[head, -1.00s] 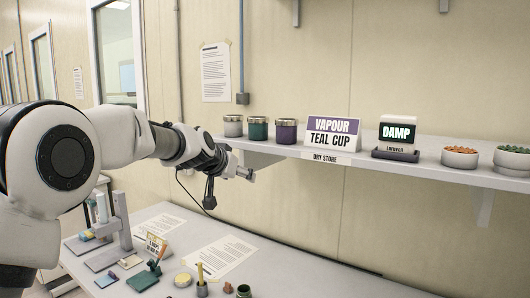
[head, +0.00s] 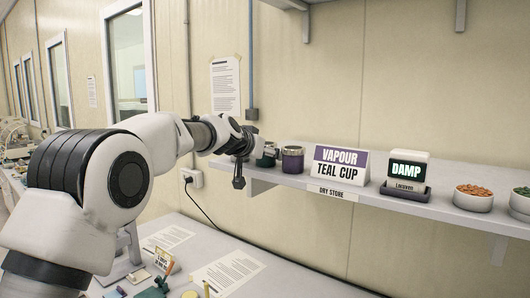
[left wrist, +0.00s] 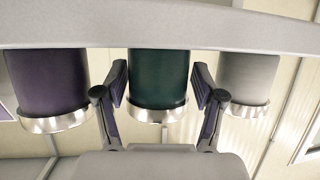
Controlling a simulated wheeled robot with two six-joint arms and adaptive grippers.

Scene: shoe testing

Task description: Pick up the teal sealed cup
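The teal sealed cup (left wrist: 160,78) has a metal lid band and stands on the shelf between the other two cups. In the left wrist view, which is upside down, my left gripper (left wrist: 160,80) is open, with one finger on each side of the teal cup and narrow gaps visible. In the head view my left gripper (head: 262,148) is at the shelf's left end and covers much of the teal cup (head: 270,153). My right gripper does not show.
A purple cup (head: 292,160) and a grey cup (left wrist: 248,80) stand close on either side. A "VAPOUR TEAL CUP" sign (head: 338,165), a humidity display (head: 407,170) and a bowl (head: 473,197) stand farther right on the shelf (head: 420,208). The table (head: 300,275) below holds papers and small items.

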